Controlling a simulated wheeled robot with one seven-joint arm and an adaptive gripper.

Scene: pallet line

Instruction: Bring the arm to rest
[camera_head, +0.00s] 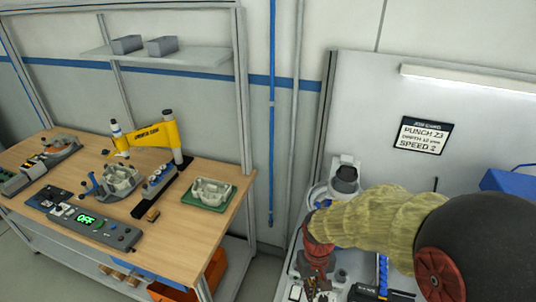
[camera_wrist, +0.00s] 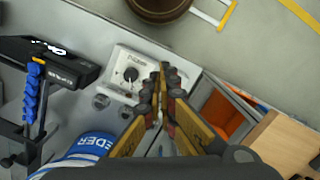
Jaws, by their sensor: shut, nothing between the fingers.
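My gripper (camera_head: 316,284) points down over the left part of the light-coloured right-hand bench, at the lower edge of the head view. My arm reaches in from the right in a tan sleeve and is bent, held out over this bench. In the wrist view the two fingers of my gripper (camera_wrist: 163,88) come together at the tips, with nothing between them. Beyond the fingertips is a white box with a black knob (camera_wrist: 131,74). The gap between fingertips and box cannot be judged exactly.
A wooden workbench (camera_head: 152,225) stands left, with a yellow arm fixture (camera_head: 150,134), a grey casting on a green tray (camera_head: 231,198) and a control strip reading OFF (camera_head: 88,222). A job card (camera_head: 423,135) hangs behind my arm. A blue-and-white feeder (camera_wrist: 85,148) is close to my gripper.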

